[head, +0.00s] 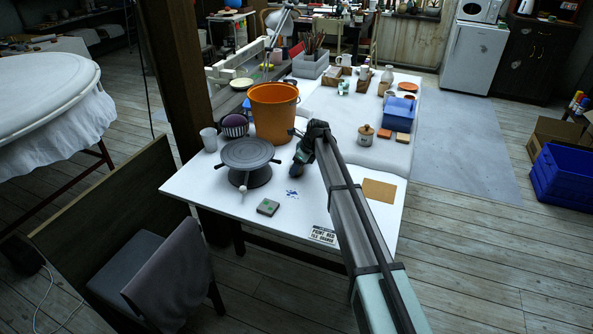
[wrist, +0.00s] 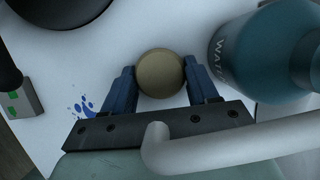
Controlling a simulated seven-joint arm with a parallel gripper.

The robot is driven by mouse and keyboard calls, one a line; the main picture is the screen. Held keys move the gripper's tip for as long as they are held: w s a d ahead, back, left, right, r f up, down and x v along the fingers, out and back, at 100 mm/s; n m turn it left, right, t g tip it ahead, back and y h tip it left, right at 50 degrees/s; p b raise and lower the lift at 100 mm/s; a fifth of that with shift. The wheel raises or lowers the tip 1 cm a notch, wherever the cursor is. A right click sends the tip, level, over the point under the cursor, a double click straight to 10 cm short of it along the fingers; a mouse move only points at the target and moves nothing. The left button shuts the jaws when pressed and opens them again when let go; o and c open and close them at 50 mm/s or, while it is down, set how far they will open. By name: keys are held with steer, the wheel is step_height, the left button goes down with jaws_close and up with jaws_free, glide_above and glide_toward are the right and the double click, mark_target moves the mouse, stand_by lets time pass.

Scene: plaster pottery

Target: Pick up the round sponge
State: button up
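The round sponge (wrist: 160,73) is a tan disc in the wrist view. It sits between the two blue fingers of my gripper (wrist: 160,68), one on each side. Both fingertips look flush with its edge, with no clear gap. I cannot tell whether they press on it or whether it is off the table. In the head view my gripper (head: 301,157) is low over the white table (head: 225,200), right of the turntable, and the sponge is hidden there.
A dark teal bottle (wrist: 262,55) stands close to the right finger. The turntable (head: 247,153) is to the left, with an orange bucket (head: 273,112) behind it. A small grey-green block (head: 268,207) lies in front. A lidded jar (head: 365,135) and tan board (head: 379,190) are to the right.

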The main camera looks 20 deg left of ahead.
steer(key=c, duration=0.5)
steer(key=shift+s+r, duration=0.1)
steer(key=shift+s+d+r, duration=0.15)
steer(key=shift+s+r, duration=0.2)
steer(key=shift+r, duration=0.05)
step_height(320, 180, up, 6)
steer(key=shift+w+r, duration=0.1)
steer(key=shift+r, duration=0.05)
steer(key=s+d, duration=0.2)
steer(key=s, duration=0.7)
steer(key=s+d, duration=0.3)
steer(key=s, duration=0.6)
steer(key=shift+s+d, duration=0.25)
